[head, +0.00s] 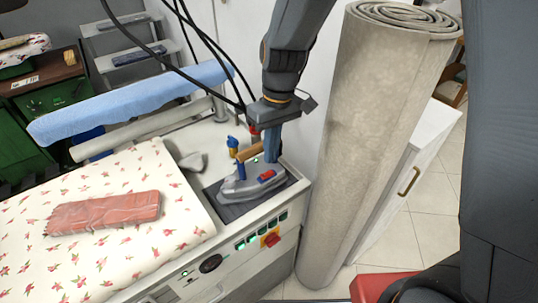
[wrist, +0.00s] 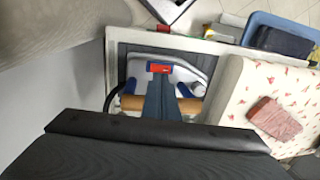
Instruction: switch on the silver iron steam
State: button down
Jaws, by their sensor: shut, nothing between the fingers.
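The silver iron (head: 240,186) rests on a dark pad (head: 232,211) at the right end of the ironing station. It has a wooden handle (head: 248,151) and a small red switch (head: 267,176) with blue beside it on top. In the wrist view the iron (wrist: 192,72), its red switch (wrist: 159,68) and handle (wrist: 133,103) show below my gripper. My gripper (head: 271,160) is shut and empty, pointing down. Its tips (wrist: 160,79) are close to the red switch; I cannot tell whether they touch it. The fingers hide part of the handle.
A rolled grey carpet (head: 375,130) stands close at the right. Black cables hang near my arm. A red folded cloth (head: 105,213) lies on the flowered ironing board (head: 130,255). The station's front panel has green-lit switches and a red knob (head: 271,240).

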notch_tip(320, 180, up, 10)
jog(key=d+b, duration=0.1)
jog(key=b, duration=0.1)
jog(key=shift+w+f, duration=0.25)
jog(key=shift+w, duration=0.1)
jog(key=shift+d, duration=0.1)
